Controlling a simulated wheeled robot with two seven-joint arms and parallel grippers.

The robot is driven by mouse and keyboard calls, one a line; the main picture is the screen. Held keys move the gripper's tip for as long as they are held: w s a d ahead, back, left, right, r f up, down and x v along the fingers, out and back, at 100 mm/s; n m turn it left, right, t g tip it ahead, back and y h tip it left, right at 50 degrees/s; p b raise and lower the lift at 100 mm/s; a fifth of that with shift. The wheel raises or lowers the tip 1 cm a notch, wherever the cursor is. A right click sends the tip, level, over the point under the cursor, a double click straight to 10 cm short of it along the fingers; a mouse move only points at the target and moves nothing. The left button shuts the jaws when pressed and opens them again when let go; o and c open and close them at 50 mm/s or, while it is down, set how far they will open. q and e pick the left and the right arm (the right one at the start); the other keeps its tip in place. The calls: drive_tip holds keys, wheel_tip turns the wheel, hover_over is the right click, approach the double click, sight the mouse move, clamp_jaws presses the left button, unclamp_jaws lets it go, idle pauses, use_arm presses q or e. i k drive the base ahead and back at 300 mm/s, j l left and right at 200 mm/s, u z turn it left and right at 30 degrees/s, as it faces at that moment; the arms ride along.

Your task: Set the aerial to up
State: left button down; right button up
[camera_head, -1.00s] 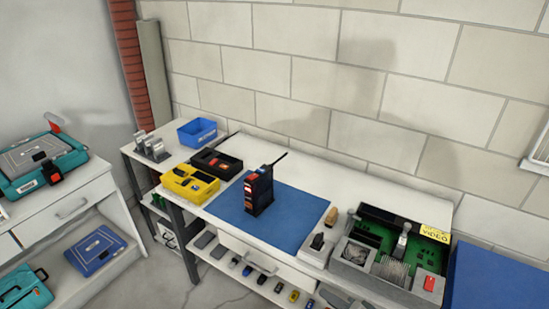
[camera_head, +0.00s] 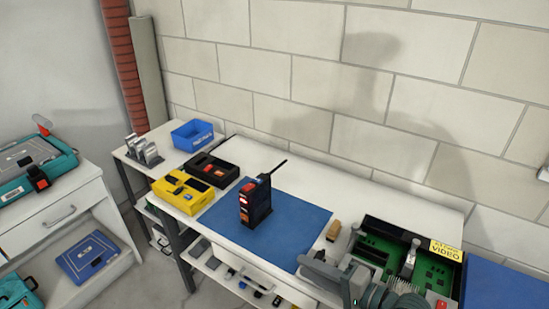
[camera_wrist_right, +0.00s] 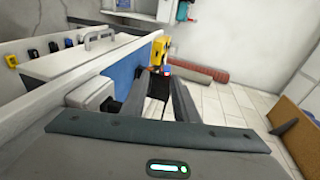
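The black handheld radio (camera_head: 256,204), with an orange-red top and a red and white front, stands upright on the blue mat (camera_head: 290,248). Its thin black aerial (camera_head: 278,168) slants up and to the right from the top. My right gripper (camera_head: 318,266) is low at the right, in front of the mat's near right corner and apart from the radio. In the right wrist view the fingers of my right gripper (camera_wrist_right: 160,84) are spread, with the radio (camera_wrist_right: 164,70) beyond, partly hidden by them. My left gripper is not in view.
A yellow case (camera_head: 183,190), a black tray (camera_head: 214,168) and a blue bin (camera_head: 192,135) stand left of the mat. A green circuit-board unit (camera_head: 420,266) is at the right, beside my right arm. The wall lies behind the bench.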

sight(279, 166)
drive_tip(key=i+l, duration=0.15)
drive_tip(key=i, duration=0.25)
drive_tip(key=i+l, duration=0.1)
drive_tip(key=i, duration=0.3)
drive_tip(key=i+l, duration=0.15)
drive_tip(key=i, duration=0.25)
